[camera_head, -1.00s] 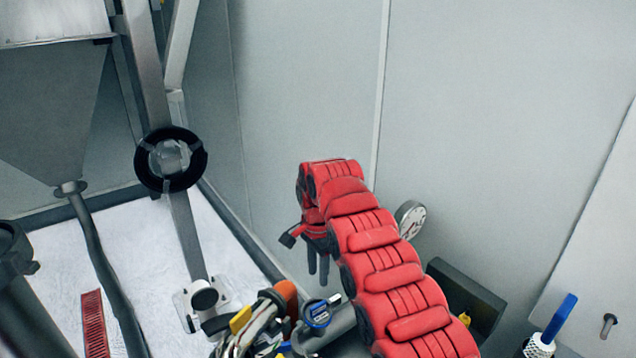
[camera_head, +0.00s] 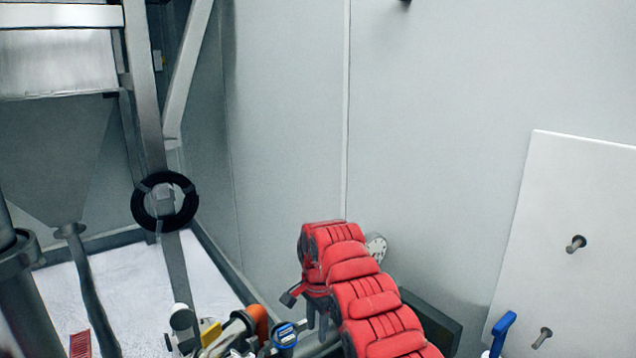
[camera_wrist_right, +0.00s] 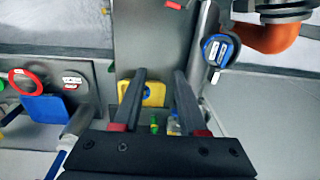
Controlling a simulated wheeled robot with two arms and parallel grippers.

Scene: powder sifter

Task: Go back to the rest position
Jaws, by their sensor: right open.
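My right arm, in red padded covers, rises from the bottom of the head view. My right gripper (camera_head: 317,312) hangs from its end, pointing down in front of the grey wall. In the right wrist view the two dark fingers of the right gripper (camera_wrist_right: 160,88) stand apart with nothing held between them. A yellow part (camera_wrist_right: 153,94) and a blue round tag (camera_wrist_right: 220,50) show beyond the fingers. My left gripper is not in view.
A grey hopper (camera_head: 60,150) and metal frame stand at the left, with a black coiled ring (camera_head: 137,207) on a post. Pipes with a blue-capped fitting (camera_head: 285,335) and orange part (camera_head: 258,318) lie close left of the right gripper. A pressure gauge (camera_head: 377,246) sits behind the arm. Open wall space lies above.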

